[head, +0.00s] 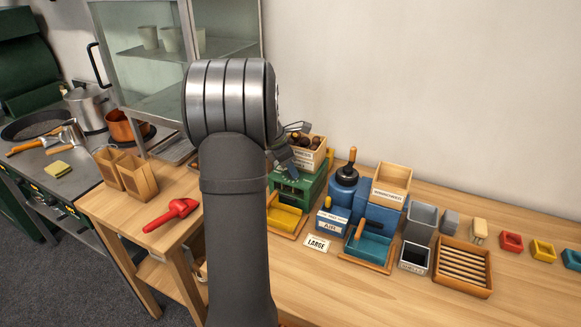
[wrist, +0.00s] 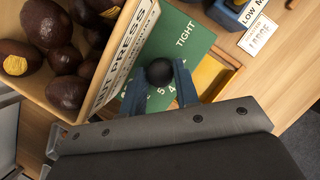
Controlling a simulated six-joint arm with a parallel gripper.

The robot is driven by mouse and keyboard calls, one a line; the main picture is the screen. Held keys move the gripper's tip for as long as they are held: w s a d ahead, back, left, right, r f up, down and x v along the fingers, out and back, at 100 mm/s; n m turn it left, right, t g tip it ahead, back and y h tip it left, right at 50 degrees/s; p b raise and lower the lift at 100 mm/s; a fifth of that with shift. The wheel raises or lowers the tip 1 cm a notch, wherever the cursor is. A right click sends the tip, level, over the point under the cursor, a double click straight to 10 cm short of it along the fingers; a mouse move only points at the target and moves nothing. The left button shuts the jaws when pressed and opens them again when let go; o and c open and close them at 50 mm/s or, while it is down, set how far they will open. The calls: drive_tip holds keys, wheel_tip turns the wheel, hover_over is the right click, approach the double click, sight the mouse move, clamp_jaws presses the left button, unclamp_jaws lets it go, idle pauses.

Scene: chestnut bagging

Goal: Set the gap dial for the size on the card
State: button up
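The green press (head: 290,188) stands on the wooden table with an open box of dark chestnuts (head: 311,141) on top. In the wrist view its green dial plate (wrist: 193,42) shows the word TIGHT at one end and several white numbers, partly covered. The black dial knob (wrist: 159,72) sits between the two blue fingers of my gripper (wrist: 160,84), which appear to touch it on both sides. The exact dial setting is hidden. The white card (head: 317,243) reads LARGE and lies on the table in front of the press. My gripper also shows in the head view (head: 284,163), partly behind my arm.
A yellow tray (head: 285,218) lies in front of the press. To the right are a blue machine (head: 375,213) with a wooden box, a teal tray (head: 367,247), grey bins and a slatted wooden tray (head: 463,267). A red scoop (head: 172,214) lies at left. The front right table is clear.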

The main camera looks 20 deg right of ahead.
drive_tip(key=shift+w+m+g, duration=0.1)
drive_tip(key=shift+m+g, duration=0.5)
drive_tip(key=shift+m, duration=0.9)
drive_tip(key=o, duration=0.7)
drive_tip(key=shift+r, duration=0.1)
drive_tip(key=v, duration=1.7)
drive_tip(key=shift+r, duration=0.2)
